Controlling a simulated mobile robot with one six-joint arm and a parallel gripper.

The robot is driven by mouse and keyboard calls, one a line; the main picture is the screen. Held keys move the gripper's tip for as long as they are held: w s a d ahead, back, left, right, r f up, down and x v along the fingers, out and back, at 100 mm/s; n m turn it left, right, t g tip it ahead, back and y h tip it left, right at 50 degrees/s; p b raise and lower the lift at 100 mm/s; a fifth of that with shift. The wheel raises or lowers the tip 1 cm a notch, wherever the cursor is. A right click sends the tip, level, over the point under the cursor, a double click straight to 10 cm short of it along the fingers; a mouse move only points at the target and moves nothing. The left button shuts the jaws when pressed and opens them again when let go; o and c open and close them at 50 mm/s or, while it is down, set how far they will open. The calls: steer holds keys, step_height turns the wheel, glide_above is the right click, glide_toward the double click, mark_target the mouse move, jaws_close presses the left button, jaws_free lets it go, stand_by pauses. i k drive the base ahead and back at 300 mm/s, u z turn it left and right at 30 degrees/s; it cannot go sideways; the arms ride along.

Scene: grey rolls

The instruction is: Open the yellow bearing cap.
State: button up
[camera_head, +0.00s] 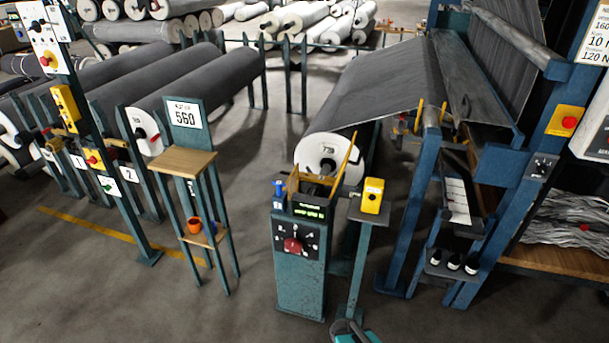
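A narrow yellow bar (344,163), which looks like the bearing cap, stands up at a slant at the near end of the big grey roll (385,85). It rises from the top of the teal bearing stand (300,262), just right of the roll's shaft end. A shorter yellow-brown piece (292,184) stands at the left of the same stand top. The picture is too small to tell whether the cap is latched or how it is hinged. My gripper's fingers do not show; only a teal and dark part, probably of my arm, shows at the bottom edge, below and apart from the stand.
A yellow box (372,195) sits on a thin post right of the stand. A small wooden-topped table (184,162) with an orange cup (194,225) stands left. A blue machine frame (410,215) closes the right side. Bare floor lies in front.

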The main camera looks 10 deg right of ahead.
mark_target(310, 177)
steer(key=i, duration=0.7)
steer(key=z, duration=0.05)
steer(key=k, duration=1.3)
steer(key=u, duration=0.25)
steer(key=i, duration=0.4)
steer(key=u, duration=0.7)
steer(key=i, duration=0.7)
steer(key=u, duration=0.15)
